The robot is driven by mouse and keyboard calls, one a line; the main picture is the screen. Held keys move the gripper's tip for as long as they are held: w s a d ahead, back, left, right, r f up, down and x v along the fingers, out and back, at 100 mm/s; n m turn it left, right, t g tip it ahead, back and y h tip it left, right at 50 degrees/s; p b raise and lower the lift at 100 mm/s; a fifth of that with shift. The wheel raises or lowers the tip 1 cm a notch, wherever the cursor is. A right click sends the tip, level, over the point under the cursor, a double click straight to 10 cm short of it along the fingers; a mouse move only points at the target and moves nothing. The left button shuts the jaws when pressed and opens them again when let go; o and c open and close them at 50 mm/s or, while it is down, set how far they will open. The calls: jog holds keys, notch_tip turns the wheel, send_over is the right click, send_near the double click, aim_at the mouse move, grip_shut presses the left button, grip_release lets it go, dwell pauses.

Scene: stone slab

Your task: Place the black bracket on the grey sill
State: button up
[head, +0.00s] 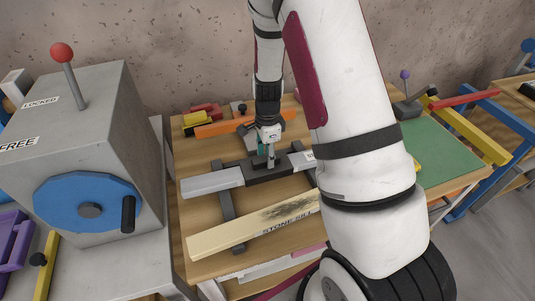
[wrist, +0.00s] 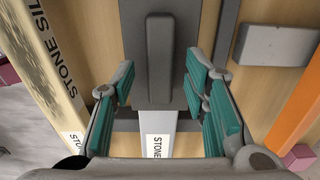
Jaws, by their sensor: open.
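The grey sill (head: 210,181) is a long light grey bar lying across dark supports on the wooden table; its labelled part shows in the wrist view (wrist: 158,145). The black bracket (head: 270,173), a dark plate with a raised bar-shaped grip, appears to lie across the middle of the sill. In the wrist view the bracket's grip (wrist: 160,65) is between and ahead of the fingers. My gripper (head: 265,153) is open just above the bracket, one finger to each side of its grip with gaps visible. Exact contact between bracket and sill is hidden.
A beige bar (head: 225,236) marked "STONE SILL" lies in front. An orange bar (head: 222,127) and a grey block (wrist: 276,45) are behind. A grey machine (head: 120,145) with a blue wheel stands left. A green mat (head: 440,152) lies right.

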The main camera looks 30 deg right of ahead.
jog(key=s+a+r+n+t, duration=0.1)
jog(key=a+r+n, duration=0.1)
jog(key=r, duration=0.8)
jog(key=s+a+r+n, duration=0.1)
jog(key=s+r+n, duration=0.1)
jog(key=r, duration=0.8)
jog(key=s+a+r+n+t, duration=0.2)
jog(key=s+a+r+n, duration=0.1)
jog(key=s+r+n, duration=0.3)
jog(key=s+a+r+n+t, duration=0.2)
jog(key=s+a+r+n, duration=0.2)
jog(key=s+n, duration=0.6)
notch_tip(320, 180, up, 3)
jog(key=shift+s+a+f+t+b, duration=0.15)
jog(key=shift+s+a+t+b, duration=0.15)
jog(key=shift+s, duration=0.95)
